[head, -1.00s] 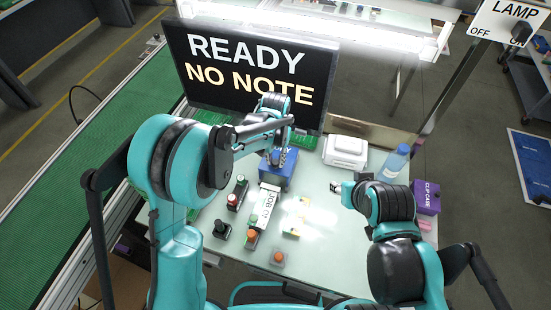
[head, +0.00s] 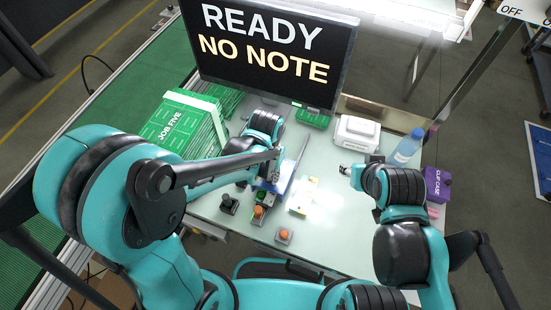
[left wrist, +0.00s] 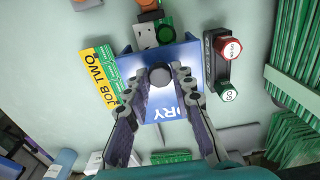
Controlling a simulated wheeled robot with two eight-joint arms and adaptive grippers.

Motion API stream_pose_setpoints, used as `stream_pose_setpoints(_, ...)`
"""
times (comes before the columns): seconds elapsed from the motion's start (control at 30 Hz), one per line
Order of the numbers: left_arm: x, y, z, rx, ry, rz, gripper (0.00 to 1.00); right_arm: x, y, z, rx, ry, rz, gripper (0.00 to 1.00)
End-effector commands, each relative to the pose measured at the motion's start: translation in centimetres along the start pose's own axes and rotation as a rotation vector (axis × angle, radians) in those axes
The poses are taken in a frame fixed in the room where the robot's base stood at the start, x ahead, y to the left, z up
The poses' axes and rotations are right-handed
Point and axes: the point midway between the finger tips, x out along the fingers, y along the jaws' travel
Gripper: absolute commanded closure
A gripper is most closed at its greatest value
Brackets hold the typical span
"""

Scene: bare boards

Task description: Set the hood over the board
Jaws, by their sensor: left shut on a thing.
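The blue hood (left wrist: 178,92) has a dark round knob (left wrist: 160,75) on top and white letters ending in "DRY". My left gripper (left wrist: 164,82) is shut on that knob, one finger on each side. In the head view the hood (head: 268,186) shows only in part behind my left arm. A green board with a dark part (left wrist: 152,32) sticks out past the hood's edge; the rest of it is hidden. I cannot tell whether the hood touches it. My right gripper (head: 346,170) is at the table's right side, too small to read.
A button box (left wrist: 221,65) with red and green buttons stands on the other side. Green "JOB FIVE" boards (head: 180,125) are stacked at left. A white case (head: 356,131) and bottle (head: 408,147) stand back right.

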Motion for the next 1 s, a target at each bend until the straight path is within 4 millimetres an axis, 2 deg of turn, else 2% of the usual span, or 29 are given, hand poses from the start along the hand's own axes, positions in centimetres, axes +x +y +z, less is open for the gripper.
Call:
stream_pose_setpoints(0.1,0.0,0.0,1.4,0.000,0.000,0.000,1.00,0.0,0.0,0.0,0.000,0.000,0.000,0.60)
stream_pose_setpoints(0.2,0.0,0.0,1.9,0.000,0.000,0.000,1.00,0.0,0.0,0.0,0.000,0.000,0.000,0.60)
stream_pose_setpoints(0.57,0.0,0.0,2.3,0.000,-0.005,0.000,1.00,0.0,0.0,0.0,0.000,0.000,0.000,0.60)
stream_pose_setpoints(0.6,0.0,0.0,2.3,0.000,-0.005,0.000,0.71,0.0,0.0,0.0,0.000,0.000,0.000,0.60)
stream_pose_setpoints(0.67,0.0,0.0,2.3,0.000,-0.005,0.000,0.55,0.0,0.0,0.0,0.000,0.000,0.000,0.60)
stream_pose_setpoints(1.0,-0.1,0.0,2.1,0.000,-0.001,0.000,0.55,0.0,0.0,0.0,0.000,0.000,0.000,0.60)
